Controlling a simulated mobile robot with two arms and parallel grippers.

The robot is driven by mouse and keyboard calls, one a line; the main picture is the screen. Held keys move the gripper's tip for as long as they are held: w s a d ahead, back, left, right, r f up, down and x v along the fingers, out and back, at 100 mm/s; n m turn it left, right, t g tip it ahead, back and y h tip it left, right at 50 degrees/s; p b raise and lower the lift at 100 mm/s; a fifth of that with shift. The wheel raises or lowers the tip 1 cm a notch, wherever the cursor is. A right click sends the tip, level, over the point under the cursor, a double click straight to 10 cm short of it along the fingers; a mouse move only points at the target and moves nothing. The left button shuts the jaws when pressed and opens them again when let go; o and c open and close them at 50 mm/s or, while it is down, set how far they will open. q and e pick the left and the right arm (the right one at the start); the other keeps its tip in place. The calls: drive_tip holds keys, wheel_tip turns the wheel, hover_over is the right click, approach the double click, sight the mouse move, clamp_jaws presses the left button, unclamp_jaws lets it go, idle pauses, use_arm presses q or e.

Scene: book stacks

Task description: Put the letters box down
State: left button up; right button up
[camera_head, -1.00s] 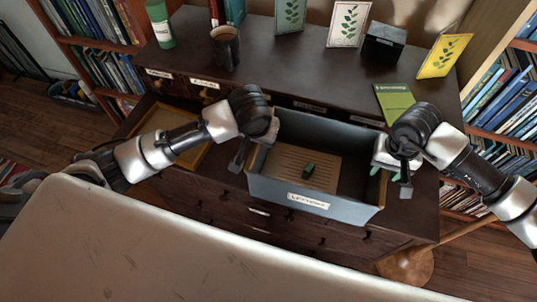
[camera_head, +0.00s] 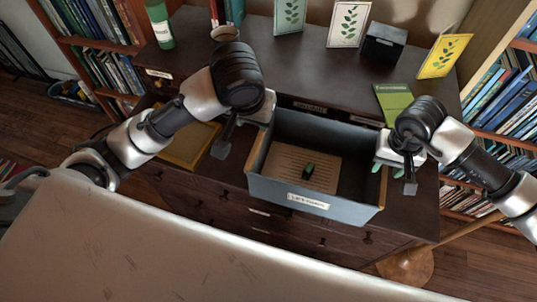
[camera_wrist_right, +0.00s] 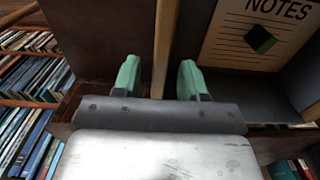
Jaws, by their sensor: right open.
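The letters box (camera_head: 330,205) is a grey-blue open box with a white label on its front, too small to read surely. It sits level at the lower front of the dark cabinet; its underside is hidden.
The dark cabinet top (camera_head: 290,65) holds cards, a black box (camera_head: 384,42), a green bottle (camera_head: 159,25) and a green booklet (camera_head: 394,102). A yellow-brown tray (camera_head: 188,150) lies left of the letters box. A round wooden stool (camera_head: 406,268) stands at lower right. Bookshelves flank the cabinet.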

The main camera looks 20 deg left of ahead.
wheel_tip(320, 180, up, 10)
drive_tip(key=shift+r, duration=0.2)
idle(0.6)
